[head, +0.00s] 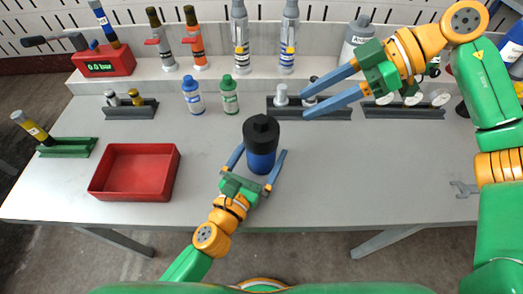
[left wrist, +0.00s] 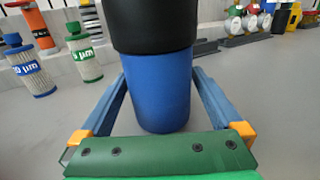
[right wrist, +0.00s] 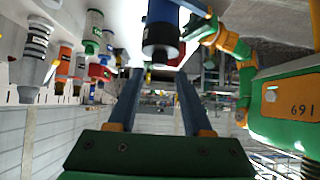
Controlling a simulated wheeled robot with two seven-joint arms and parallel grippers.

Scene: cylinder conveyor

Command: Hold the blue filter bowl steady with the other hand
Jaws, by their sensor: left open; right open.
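The blue filter bowl (head: 261,163) stands upright on the table's middle with a black head (head: 261,131) on top. My left gripper (head: 262,153) is open, its two fingers on either side of the bowl. In the left wrist view the bowl (left wrist: 158,90) stands between the fingers, with a gap showing on both sides. My right gripper (head: 305,103) is open and empty, to the right of and beyond the bowl, over the rear rack. The right wrist view shows the bowl (right wrist: 164,10) and its black head (right wrist: 160,38) beyond its fingers.
A red tray (head: 135,172) lies to the left. Blue and green-capped bottles (head: 192,95) (head: 230,95) stand behind the bowl. A dark rack (head: 290,113) with small fittings lies near my right gripper. A wrench (head: 463,188) lies at the right; the table right of the bowl is clear.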

